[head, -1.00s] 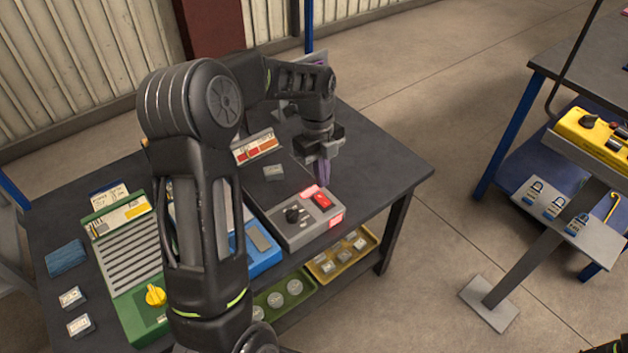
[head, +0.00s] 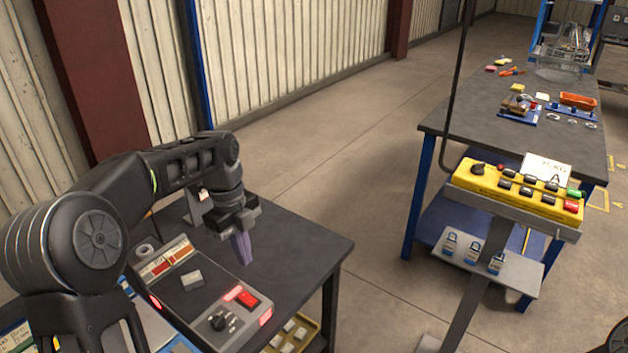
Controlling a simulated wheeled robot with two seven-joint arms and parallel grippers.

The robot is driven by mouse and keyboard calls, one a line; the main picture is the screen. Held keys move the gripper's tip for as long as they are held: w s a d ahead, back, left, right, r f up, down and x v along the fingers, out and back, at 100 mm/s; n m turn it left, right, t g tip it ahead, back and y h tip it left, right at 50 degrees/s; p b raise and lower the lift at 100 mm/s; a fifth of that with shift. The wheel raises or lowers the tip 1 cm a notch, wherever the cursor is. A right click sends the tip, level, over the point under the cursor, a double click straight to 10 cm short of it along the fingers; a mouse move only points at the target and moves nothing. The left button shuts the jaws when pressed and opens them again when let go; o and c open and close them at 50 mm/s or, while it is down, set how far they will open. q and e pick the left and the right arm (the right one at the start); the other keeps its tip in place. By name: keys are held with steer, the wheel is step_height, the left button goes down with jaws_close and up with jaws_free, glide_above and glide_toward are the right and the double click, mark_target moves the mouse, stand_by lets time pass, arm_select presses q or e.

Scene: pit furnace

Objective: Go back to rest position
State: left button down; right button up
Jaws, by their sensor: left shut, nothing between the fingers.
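My left gripper (head: 243,250) is shut and empty. Its purple-grey fingers point down above the dark table (head: 310,244) at the left of the head view. It hangs just behind and above a grey control box (head: 222,318) with a red rocker switch, a black knob and lit red lamps. The fingertips look apart from the box. My left arm reaches in from the left, bent at the elbow. My right gripper does not show; only a dark piece of what may be my right arm shows at the bottom right corner.
A yellow button pendant (head: 515,193) stands on a grey post at the right, with padlocks on a shelf (head: 490,273) below. A second table (head: 480,121) behind carries small tools and an orange tray (head: 578,100). Open concrete floor (head: 345,150) lies between the tables.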

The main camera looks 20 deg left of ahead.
arm_select(q)
steer(key=w+d+f+n+t, duration=0.2)
steer(key=w+f+n+t, duration=0.15)
steer(key=w+n, duration=0.4)
steer(key=s+d+f+n+t+h, duration=0.1)
steer(key=d+f+n, duration=0.45)
steer(key=f, duration=0.25)
steer(key=s+d+f+n+t, duration=0.1)
steer(key=d+f+n, duration=0.45)
steer(key=f, duration=0.25)
steer(key=s+d+f+n+g, duration=0.1)
steer(key=s+d+f, duration=0.3)
steer(key=s, duration=0.5)
steer(key=s+d+f+n+g+h, duration=0.1)
steer(key=s+d+f+n+g, duration=0.1)
steer(key=s+d+f, duration=0.3)
steer(key=s+d+f+n+g, duration=0.1)
steer(key=s+d+f, duration=0.4)
steer(key=s, duration=0.8)
steer(key=shift+f+n+h, duration=0.35)
steer(key=shift+f+h, duration=0.05)
steer(key=shift+f, duration=0.05)
